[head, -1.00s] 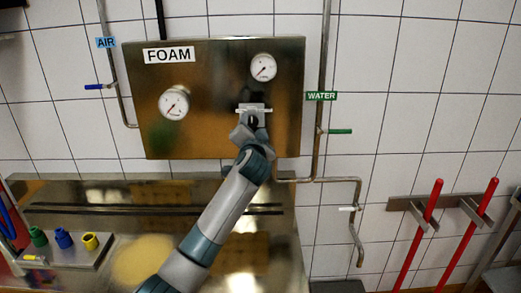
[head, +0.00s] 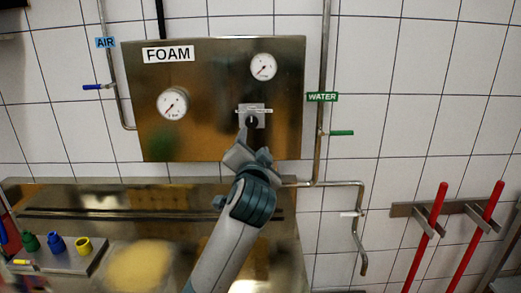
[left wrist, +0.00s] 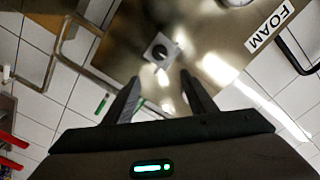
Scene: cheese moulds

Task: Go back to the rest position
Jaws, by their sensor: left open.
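My left gripper (head: 254,143) is in front of the lower part of the steel FOAM panel (head: 215,75). It is open and empty, with its fingers spread in the left wrist view (left wrist: 160,77). In the left wrist view the knob (left wrist: 160,52) lies beyond the fingertips, with a gap between. My right gripper is in neither view.
Two white gauges (head: 172,104) (head: 263,67) are on the panel. A pipe with a green-handled WATER valve (head: 340,133) runs to its right. Below is a steel counter (head: 100,200) with coloured fittings on a block (head: 75,262). Red-handled tools (head: 428,235) hang at the right.

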